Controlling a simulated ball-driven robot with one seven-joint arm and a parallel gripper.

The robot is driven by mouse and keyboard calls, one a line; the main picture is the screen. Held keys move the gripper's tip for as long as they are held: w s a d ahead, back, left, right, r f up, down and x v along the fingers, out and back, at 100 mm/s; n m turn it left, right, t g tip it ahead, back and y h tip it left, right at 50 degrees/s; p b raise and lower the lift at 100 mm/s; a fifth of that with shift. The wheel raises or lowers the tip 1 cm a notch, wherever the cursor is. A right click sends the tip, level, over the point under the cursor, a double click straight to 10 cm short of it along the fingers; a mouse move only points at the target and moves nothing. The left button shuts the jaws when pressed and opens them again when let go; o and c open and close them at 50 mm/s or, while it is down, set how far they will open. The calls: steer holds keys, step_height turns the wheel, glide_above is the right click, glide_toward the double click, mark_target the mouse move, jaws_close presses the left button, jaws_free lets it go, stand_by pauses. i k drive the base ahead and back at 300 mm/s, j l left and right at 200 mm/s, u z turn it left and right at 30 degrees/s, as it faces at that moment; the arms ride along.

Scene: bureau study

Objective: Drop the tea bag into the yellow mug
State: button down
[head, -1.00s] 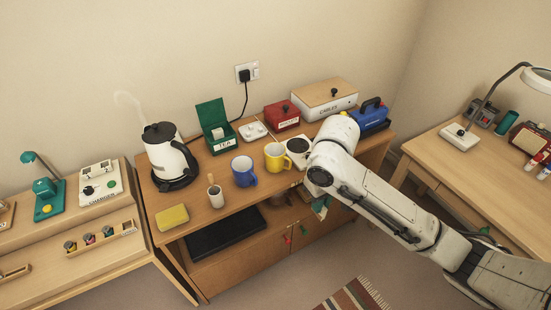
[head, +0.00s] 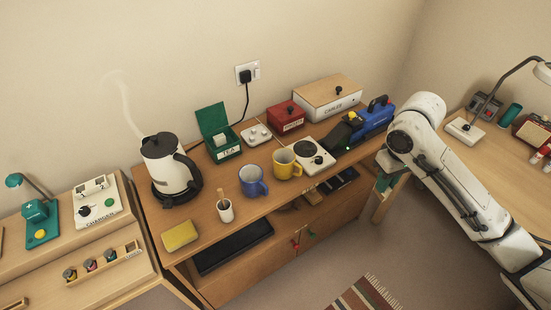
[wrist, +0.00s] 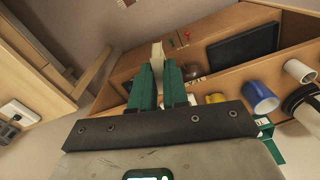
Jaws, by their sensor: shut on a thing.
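The yellow mug (head: 285,163) stands upright on the sideboard between the blue mug (head: 253,180) and a white round-topped device. A little of it shows in the wrist view (wrist: 215,98). My gripper (wrist: 159,72) has green fingers shut on a pale, flat thing, likely the tea bag (wrist: 157,54), which sticks out past the fingertips. In the head view my gripper (head: 385,182) is partly hidden below my arm, off the sideboard's right end, well to the right of the yellow mug. The open green tea box (head: 226,152) stands behind the mugs.
A kettle (head: 168,165) steams at the left, with a white cup (head: 224,207) and yellow sponge (head: 180,235) in front. A red box (head: 285,117), a cables box (head: 328,98) and a blue case (head: 376,116) line the back. The right desk (head: 510,175) is close to my arm.

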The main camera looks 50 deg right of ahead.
mark_target(281, 171)
steer(key=i, duration=1.1)
